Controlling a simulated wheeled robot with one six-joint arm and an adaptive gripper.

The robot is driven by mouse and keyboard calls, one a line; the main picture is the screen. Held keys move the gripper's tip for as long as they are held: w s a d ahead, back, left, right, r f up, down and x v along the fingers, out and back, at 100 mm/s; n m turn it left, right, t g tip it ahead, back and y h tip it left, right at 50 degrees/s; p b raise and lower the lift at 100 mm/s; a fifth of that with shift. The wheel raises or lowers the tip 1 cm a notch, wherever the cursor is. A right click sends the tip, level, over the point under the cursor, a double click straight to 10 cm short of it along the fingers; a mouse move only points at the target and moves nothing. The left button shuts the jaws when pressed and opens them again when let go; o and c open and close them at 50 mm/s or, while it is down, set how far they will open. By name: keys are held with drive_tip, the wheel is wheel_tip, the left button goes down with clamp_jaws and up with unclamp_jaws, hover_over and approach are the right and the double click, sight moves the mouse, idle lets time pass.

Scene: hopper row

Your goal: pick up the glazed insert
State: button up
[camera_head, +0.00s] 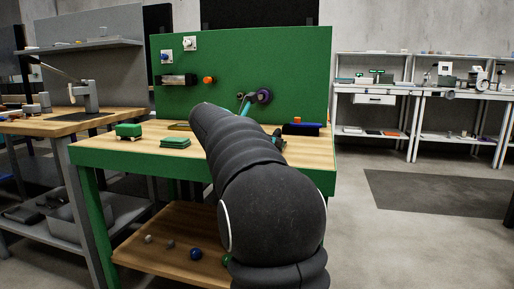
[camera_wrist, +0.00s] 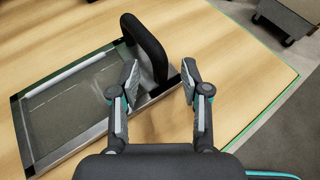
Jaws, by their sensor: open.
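The glazed insert (camera_wrist: 75,105) lies flat on the wooden tabletop in the wrist view. It is a clear pane in a dark and silver frame, with an upright black bar handle (camera_wrist: 143,45) at its right side. My gripper (camera_wrist: 160,80) is open, with one finger on each side of the handle's near end. I cannot tell whether either finger touches it. In the head view my arm covers most of that spot, and I cannot make out the insert there.
The green workbench (camera_head: 253,165) carries green blocks (camera_head: 129,130) at left and a dark blue item (camera_head: 300,129) at right. A green back panel (camera_head: 290,70) with fittings rises behind. In the wrist view, bare tabletop (camera_wrist: 245,75) lies right of my gripper, up to a green edge.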

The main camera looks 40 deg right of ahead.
drive_tip(key=shift+d, duration=0.2)
clamp_jaws()
drive_tip(key=shift+r, duration=0.55)
wheel_tip(320, 180, up, 4)
drive_tip(key=shift+f+p, duration=0.2)
drive_tip(key=shift+p, duration=0.8)
drive_tip(key=s+a+r, duration=0.5)
drive_tip(key=s+r, duration=0.1)
drive_tip(key=s, duration=0.4)
drive_tip(key=shift+s+a+r+p, duration=0.15)
drive_tip(key=shift+a+p, duration=0.15)
drive_tip(key=shift+p, duration=0.15)
